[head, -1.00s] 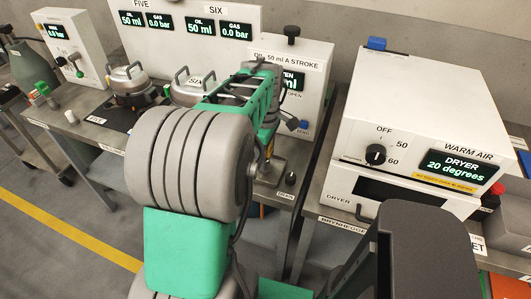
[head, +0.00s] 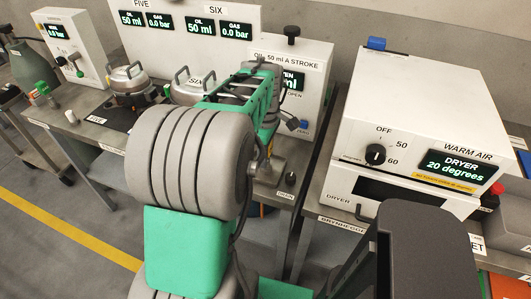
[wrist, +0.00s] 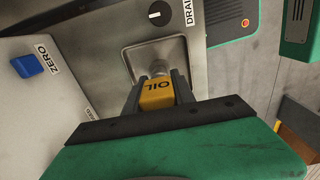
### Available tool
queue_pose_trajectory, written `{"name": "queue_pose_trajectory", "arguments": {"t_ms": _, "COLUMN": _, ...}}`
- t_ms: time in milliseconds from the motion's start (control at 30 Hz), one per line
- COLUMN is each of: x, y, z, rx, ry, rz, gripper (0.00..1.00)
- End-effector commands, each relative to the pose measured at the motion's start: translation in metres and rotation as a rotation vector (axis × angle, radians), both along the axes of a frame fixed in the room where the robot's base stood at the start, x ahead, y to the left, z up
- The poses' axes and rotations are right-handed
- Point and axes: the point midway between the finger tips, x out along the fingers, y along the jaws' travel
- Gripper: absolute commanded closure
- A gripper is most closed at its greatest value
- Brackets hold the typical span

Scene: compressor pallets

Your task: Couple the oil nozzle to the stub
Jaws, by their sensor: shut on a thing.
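The oil nozzle (wrist: 156,97) is a yellow-orange block marked OIL in the wrist view. My gripper (wrist: 158,84) is shut on it, with a dark finger on each side. A grey round metal piece shows just beyond the nozzle, over a recessed metal plate; I cannot tell whether it is part of the nozzle or a separate fitting. In the head view my arm hides most of the gripper and nozzle. The pot marked SIX (head: 192,90) stands left of my arm, partly covered by it. I cannot make out the stub.
The oil dispenser (head: 310,68) stands behind my arm, with a DRAIN label at the bench front. A blue ZERO button (wrist: 27,64) is at left in the wrist view. The warm air dryer (head: 415,120) stands at right. Another lidded pot (head: 128,78) is at left.

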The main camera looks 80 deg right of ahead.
Motion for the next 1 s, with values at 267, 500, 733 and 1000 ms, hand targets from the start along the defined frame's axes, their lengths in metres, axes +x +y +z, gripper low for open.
{"name": "queue_pose_trajectory", "arguments": {"t_ms": 267, "x": 0.0, "y": 0.0, "z": 0.0, "rx": 0.0, "ry": 0.0, "rz": 0.0, "gripper": 1.0}}
{"name": "queue_pose_trajectory", "arguments": {"t_ms": 500, "x": 0.0, "y": 0.0, "z": 0.0, "rx": 0.0, "ry": 0.0, "rz": 0.0, "gripper": 1.0}}
{"name": "queue_pose_trajectory", "arguments": {"t_ms": 733, "x": 0.0, "y": 0.0, "z": 0.004, "rx": -0.001, "ry": 0.0, "rz": 0.0, "gripper": 1.0}}
{"name": "queue_pose_trajectory", "arguments": {"t_ms": 1000, "x": 0.0, "y": 0.0, "z": 0.015, "rx": -0.002, "ry": 0.0, "rz": 0.0, "gripper": 1.0}}
